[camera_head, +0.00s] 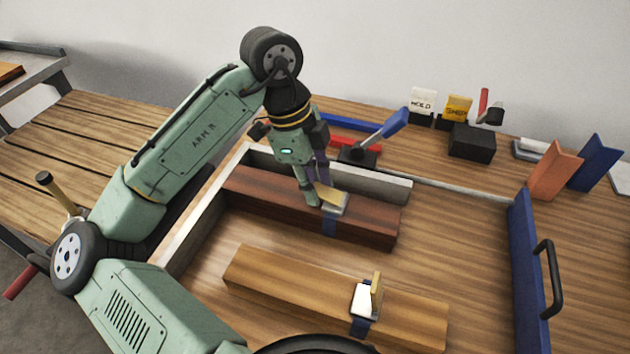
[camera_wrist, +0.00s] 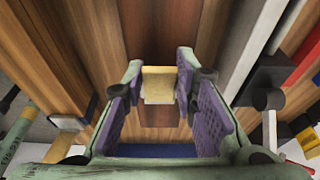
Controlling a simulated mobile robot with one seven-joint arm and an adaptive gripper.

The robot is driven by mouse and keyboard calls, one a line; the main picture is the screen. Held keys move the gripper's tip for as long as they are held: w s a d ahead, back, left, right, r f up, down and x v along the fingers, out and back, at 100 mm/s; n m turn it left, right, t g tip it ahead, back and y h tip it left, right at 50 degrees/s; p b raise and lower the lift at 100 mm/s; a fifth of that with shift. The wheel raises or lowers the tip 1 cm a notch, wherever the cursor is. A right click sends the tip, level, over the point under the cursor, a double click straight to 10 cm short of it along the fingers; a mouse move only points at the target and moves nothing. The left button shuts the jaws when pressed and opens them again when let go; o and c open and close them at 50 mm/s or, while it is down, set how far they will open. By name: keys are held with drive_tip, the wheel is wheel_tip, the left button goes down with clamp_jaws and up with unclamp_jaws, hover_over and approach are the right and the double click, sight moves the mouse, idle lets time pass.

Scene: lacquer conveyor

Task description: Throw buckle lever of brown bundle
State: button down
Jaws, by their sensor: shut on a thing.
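The dark reddish-brown bundle (camera_head: 262,201) lies along the back wall of the fenced area. A blue strap (camera_head: 329,224) and a grey metal buckle (camera_head: 338,207) cross its right half. The buckle's yellow lever (camera_head: 325,192) leans to the left in the head view. My gripper (camera_head: 316,197) is above the buckle, pointing down, and is shut on this lever. In the wrist view the lever (camera_wrist: 159,83) sits between the purple-padded fingers. The fingers hide part of the lever and buckle in the head view.
A lighter brown bundle (camera_head: 270,278) lies in front, with its own buckle and upright yellow lever (camera_head: 376,292). A blue-handled lever (camera_head: 385,130) stands behind the grey wall. A blue gate (camera_head: 521,255) stands at right. Bare tabletop (camera_head: 450,240) lies between bundles and gate.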

drive_tip(key=c, duration=1.3)
unclamp_jaws()
drive_tip(key=shift+r, duration=0.1)
drive_tip(key=v, duration=1.2)
